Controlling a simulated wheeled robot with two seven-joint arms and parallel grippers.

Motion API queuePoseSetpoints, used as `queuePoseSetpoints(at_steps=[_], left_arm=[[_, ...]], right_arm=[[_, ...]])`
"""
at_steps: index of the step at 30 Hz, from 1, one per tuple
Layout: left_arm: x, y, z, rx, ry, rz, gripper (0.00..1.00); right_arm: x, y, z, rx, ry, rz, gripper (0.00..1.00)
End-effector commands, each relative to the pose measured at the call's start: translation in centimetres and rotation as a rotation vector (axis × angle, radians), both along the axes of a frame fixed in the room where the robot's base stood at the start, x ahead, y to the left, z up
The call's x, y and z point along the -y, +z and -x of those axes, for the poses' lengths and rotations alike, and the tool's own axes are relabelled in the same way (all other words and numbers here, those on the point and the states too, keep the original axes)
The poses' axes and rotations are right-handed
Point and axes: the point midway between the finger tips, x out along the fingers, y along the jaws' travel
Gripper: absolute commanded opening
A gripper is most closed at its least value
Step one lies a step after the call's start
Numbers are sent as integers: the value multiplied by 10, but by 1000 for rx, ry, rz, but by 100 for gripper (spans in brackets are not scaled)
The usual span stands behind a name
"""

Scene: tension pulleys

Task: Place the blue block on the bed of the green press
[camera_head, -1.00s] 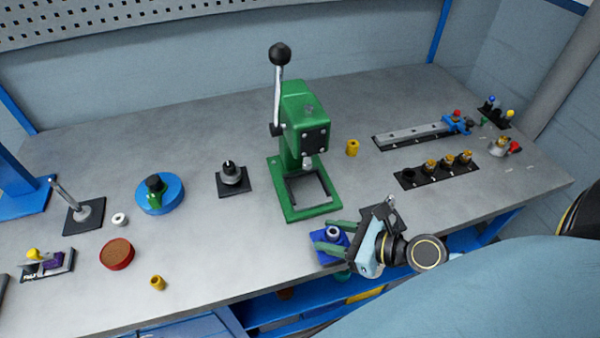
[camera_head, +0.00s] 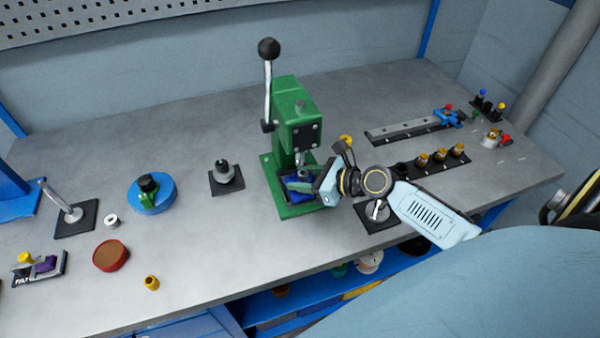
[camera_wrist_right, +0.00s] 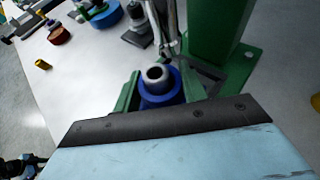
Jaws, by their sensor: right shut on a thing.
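The green press (camera_head: 291,98) stands at the middle of the bench with its lever up. Its bed (camera_head: 268,176) is the low green frame at its foot. My right gripper (camera_head: 299,187) has green fingers shut on the blue block (camera_head: 300,197), over the bed and under the ram. I cannot tell whether the block touches the bed. In the right wrist view the blue block (camera_wrist_right: 160,98) sits between both fingers, with a grey ring (camera_wrist_right: 157,74) on top, close to the press's ram. The gripper hides part of the bed. My left gripper is not in view.
A black plate with a metal post (camera_head: 377,211) lies under my right arm. A yellow bushing (camera_head: 346,141) is behind my gripper. A black fixture (camera_head: 224,177) and a blue disc (camera_head: 152,194) stand left of the press.

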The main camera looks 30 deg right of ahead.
Motion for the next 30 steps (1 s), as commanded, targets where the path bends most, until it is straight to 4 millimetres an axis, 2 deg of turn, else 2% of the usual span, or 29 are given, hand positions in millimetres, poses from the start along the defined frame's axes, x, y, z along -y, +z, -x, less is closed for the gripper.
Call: queuePoseSetpoints(at_steps=[1, 6, 9, 21, 22, 26, 30], left_arm=[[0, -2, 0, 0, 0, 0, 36], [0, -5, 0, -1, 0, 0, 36], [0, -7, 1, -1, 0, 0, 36], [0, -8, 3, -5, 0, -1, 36], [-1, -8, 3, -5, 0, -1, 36], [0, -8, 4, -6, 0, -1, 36], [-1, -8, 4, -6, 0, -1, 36]], right_arm=[[2, 1, -9, 6, -1, 0, 10], [6, 1, -25, 5, -1, 0, 10], [6, -5, -24, 3, -1, 0, 10], [6, -9, -24, 3, -2, -1, 10], [6, -10, -23, 0, -1, 0, 46], [6, -9, -23, 0, -1, 0, 63], [6, -9, -23, 0, -1, 0, 64]])
